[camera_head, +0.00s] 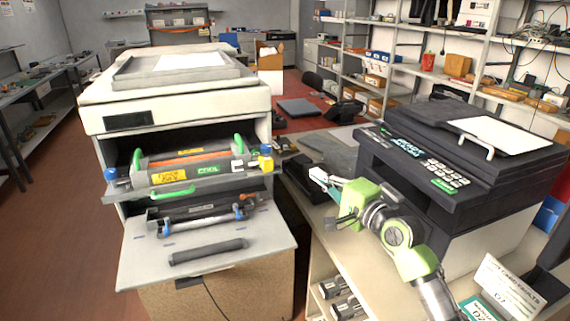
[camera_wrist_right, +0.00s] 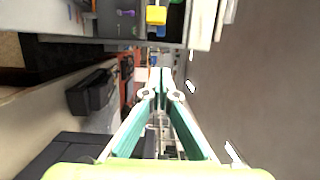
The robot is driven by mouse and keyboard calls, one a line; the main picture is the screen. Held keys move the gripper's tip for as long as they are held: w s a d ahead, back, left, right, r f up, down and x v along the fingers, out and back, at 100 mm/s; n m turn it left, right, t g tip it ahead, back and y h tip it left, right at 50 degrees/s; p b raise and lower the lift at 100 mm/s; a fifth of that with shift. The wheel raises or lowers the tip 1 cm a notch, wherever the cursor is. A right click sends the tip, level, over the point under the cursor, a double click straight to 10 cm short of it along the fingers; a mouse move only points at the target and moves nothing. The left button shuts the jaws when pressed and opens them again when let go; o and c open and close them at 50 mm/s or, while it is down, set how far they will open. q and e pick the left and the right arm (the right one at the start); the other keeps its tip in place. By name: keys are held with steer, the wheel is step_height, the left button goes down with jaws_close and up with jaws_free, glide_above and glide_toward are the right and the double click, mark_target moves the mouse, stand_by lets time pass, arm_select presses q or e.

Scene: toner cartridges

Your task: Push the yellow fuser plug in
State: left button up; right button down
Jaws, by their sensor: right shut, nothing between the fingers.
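The yellow fuser plug (camera_head: 265,150) sits at the right end of the fuser unit (camera_head: 200,168) in the open front of the white printer (camera_head: 180,92). In the wrist view the yellow plug (camera_wrist_right: 156,15) shows at the top, beyond my fingertips. How deep the plug sits is too small to tell. My right gripper (camera_head: 317,176) is shut and empty, right of the plug and apart from it. Its closed fingertips (camera_wrist_right: 160,80) point toward the printer side in the wrist view. My left gripper is not in view.
The printer's lowered front door (camera_head: 205,264) carries a dark roller (camera_head: 208,252). A black copier (camera_head: 465,160) stands on the bench at right, close to my right arm. A dark tray (camera_head: 312,190) lies between the machines. Open air separates my gripper and the plug.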

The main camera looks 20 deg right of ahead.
mark_target(261, 165)
steer(key=shift+w, duration=0.1)
steer(key=w+a+p, duration=0.3)
steer(key=w+a, duration=0.3)
steer(key=w, duration=0.3)
steer(key=shift+w+a+p, duration=0.15)
steer(key=shift+a+p, duration=0.2)
steer(key=shift+a, duration=0.05)
steer(key=shift+f, duration=0.1)
